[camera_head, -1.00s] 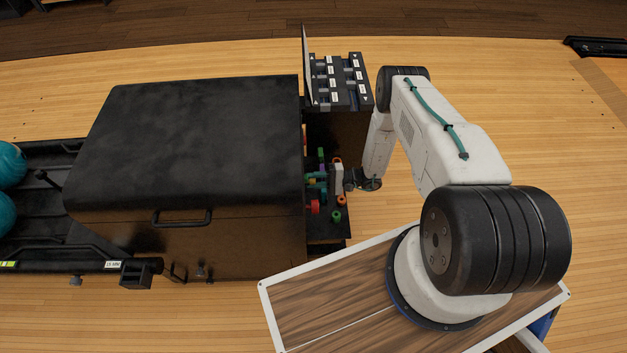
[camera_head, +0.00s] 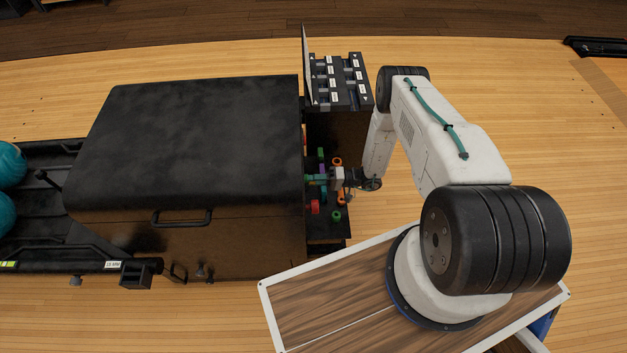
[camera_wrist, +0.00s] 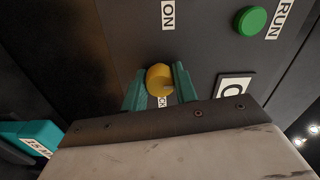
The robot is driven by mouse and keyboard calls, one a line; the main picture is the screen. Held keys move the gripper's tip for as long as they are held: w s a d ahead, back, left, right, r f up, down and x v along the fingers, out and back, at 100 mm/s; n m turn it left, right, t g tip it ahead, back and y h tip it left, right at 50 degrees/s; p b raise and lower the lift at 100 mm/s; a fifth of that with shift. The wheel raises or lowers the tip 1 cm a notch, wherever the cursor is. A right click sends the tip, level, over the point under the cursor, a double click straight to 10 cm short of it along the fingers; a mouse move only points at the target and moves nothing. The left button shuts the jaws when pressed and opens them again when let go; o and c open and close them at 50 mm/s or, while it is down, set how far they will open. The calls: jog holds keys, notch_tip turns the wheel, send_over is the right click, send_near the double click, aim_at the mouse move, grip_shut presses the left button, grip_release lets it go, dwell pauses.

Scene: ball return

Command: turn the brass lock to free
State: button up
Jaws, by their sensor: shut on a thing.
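The brass lock (camera_wrist: 159,79) is a round yellow knob on a dark panel in the wrist view. My gripper (camera_wrist: 160,88) has its two teal fingers on either side of the knob and is shut on it. A label below the knob is mostly covered by the knob and my gripper. In the head view my gripper (camera_head: 319,179) reaches the controls at the right side of the black machine; the lock cannot be made out there.
A green button (camera_wrist: 251,20) beside a RUN label and an ON label (camera_wrist: 168,15) are on the panel. A teal part (camera_wrist: 38,136) is at lower left. In the head view, the black hood (camera_head: 200,140) stands left of the controls, with a label rack (camera_head: 340,82) behind.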

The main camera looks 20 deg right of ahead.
dwell(0.3)
jog(key=o, duration=1)
jog(key=shift+d, duration=0.1)
jog(key=v, duration=0.7)
jog(key=shift+s+d, duration=0.1)
jog(key=shift+d, duration=0.2)
